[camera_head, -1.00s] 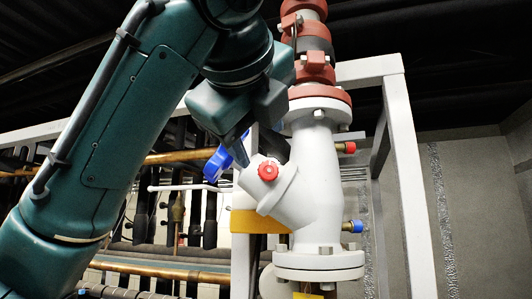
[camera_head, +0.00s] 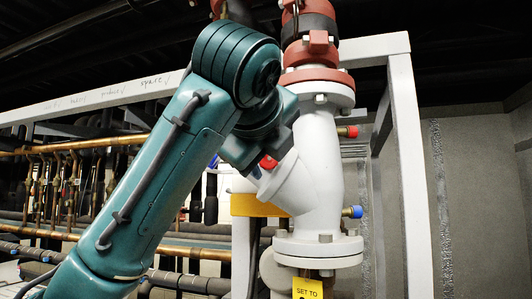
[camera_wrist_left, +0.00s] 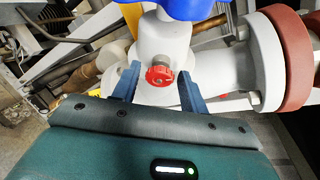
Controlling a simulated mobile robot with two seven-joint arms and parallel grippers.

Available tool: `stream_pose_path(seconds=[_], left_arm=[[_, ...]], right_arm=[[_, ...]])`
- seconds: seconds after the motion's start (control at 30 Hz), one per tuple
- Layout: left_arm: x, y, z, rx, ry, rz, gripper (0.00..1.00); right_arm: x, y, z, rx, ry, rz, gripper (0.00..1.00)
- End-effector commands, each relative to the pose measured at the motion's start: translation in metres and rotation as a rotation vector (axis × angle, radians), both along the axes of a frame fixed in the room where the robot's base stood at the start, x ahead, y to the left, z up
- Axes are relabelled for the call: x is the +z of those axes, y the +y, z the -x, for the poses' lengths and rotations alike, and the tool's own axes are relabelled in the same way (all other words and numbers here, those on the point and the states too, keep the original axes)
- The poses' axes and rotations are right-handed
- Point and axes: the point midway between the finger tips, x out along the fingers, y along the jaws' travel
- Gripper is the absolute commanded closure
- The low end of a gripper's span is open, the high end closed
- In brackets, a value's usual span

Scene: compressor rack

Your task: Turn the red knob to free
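The red knob (camera_head: 267,162) sits on the angled branch of the white valve body (camera_head: 319,165), partly hidden behind my left gripper in the head view. In the left wrist view the red knob (camera_wrist_left: 160,75) is between the two fingers of my left gripper (camera_wrist_left: 158,80). The fingers are open, with a visible gap on each side of the knob. In the head view my left gripper (camera_head: 254,170) is close to the knob; whether it touches the branch I cannot tell. My right gripper is not in view.
A blue handle (camera_wrist_left: 180,8) is just beyond the knob. A red cap (camera_head: 347,131) and a blue cap (camera_head: 352,212) stick out right of the valve. A yellow block (camera_head: 255,205) lies behind the branch. A white frame post (camera_head: 408,170) stands at right.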

Motion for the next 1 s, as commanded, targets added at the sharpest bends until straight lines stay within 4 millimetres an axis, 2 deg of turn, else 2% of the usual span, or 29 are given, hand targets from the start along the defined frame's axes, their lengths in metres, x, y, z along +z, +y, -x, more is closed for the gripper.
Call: stream_pose_path(seconds=[0.03,0.43,0.63,0.93,0.97,1.0], left_arm=[[0.0001,0.0002,0.0,0.0,0.0,0.0,0.61],[0.0004,0.0002,0.0003,0.0,0.0,0.001,0.93],[-0.0031,0.001,0.0004,0.0,-0.019,0.103,0.93],[-0.0006,0.0008,0.0004,0.0,-0.024,0.133,0.92],[-0.0006,0.0008,0.0004,0.0,-0.024,0.133,0.69],[-0.0005,0.0008,0.0005,0.0,-0.024,0.133,0.66]], right_arm=[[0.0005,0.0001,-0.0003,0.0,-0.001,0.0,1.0],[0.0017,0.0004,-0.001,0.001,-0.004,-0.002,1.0],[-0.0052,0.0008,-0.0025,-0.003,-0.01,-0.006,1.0],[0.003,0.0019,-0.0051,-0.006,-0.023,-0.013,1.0],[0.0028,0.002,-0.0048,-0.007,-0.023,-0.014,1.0],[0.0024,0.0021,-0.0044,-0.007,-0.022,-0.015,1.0]])
